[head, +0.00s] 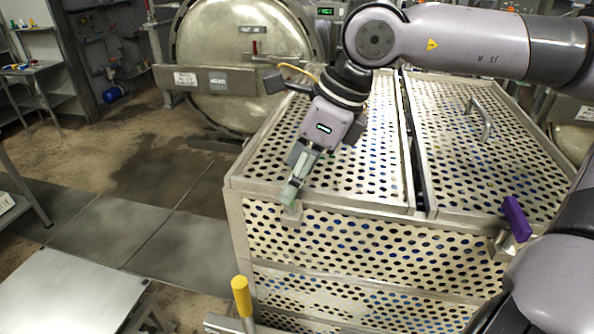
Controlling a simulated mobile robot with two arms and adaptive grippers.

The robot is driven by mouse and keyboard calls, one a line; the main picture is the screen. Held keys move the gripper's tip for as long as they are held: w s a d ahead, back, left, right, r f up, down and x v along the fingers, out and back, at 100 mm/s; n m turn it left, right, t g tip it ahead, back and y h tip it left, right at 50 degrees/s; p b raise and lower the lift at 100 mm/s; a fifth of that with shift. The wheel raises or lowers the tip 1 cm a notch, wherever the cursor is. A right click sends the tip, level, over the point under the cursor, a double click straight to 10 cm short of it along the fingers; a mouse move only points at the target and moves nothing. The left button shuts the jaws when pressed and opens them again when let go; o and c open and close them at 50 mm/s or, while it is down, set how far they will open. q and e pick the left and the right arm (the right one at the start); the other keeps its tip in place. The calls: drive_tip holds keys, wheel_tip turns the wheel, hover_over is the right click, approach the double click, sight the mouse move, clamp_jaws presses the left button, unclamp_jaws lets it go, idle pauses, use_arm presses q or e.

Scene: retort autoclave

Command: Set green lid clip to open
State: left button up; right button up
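The pale green lid clip (296,182) is at the front edge of the perforated crate's left lid (335,150), near its left corner. It leans up and to the right above a small metal bracket (292,215). My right gripper (303,162) points down at the clip, with its dark fingers around or beside the clip's upper end. The fingers hide part of the clip, and I cannot tell whether they are closed on it. My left gripper is not in view.
A purple clip (516,219) stands at the right lid's front edge. That lid has a metal handle (479,119). A yellow-gripped handle (241,296) stands at the crate's front left. A round autoclave door (225,75) is behind. A pale table (70,295) is at lower left.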

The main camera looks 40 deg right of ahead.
drive_tip(key=shift+n, duration=0.3)
drive_tip(key=n, duration=0.1)
drive_tip(key=n+g, duration=0.1)
drive_tip(key=n, duration=0.1)
drive_tip(key=shift+w+a+n+y, duration=0.1)
drive_tip(key=shift+w+n+y, duration=0.2)
drive_tip(key=shift+y, duration=0.1)
drive_tip(key=n, duration=0.1)
drive_tip(key=n+g, duration=0.1)
drive_tip(key=n, duration=0.1)
drive_tip(key=n+g, duration=0.1)
drive_tip(key=shift+w+a+n+y, duration=0.15)
drive_tip(key=shift+a+n+y, duration=0.1)
drive_tip(key=shift+n+y, duration=0.05)
drive_tip(key=n+g, duration=0.1)
drive_tip(key=n, duration=0.2)
drive_tip(key=n+g, duration=0.1)
drive_tip(key=n, duration=0.2)
drive_tip(key=a+n+g+b, duration=0.1)
drive_tip(key=n, duration=0.2)
drive_tip(key=shift+a+g+h, duration=0.1)
drive_tip(key=shift+g+h, duration=0.2)
drive_tip(key=shift+h, duration=0.1)
drive_tip(key=shift+n, duration=0.3)
drive_tip(key=o, duration=1.2)
drive_tip(key=shift+c, duration=0.2)
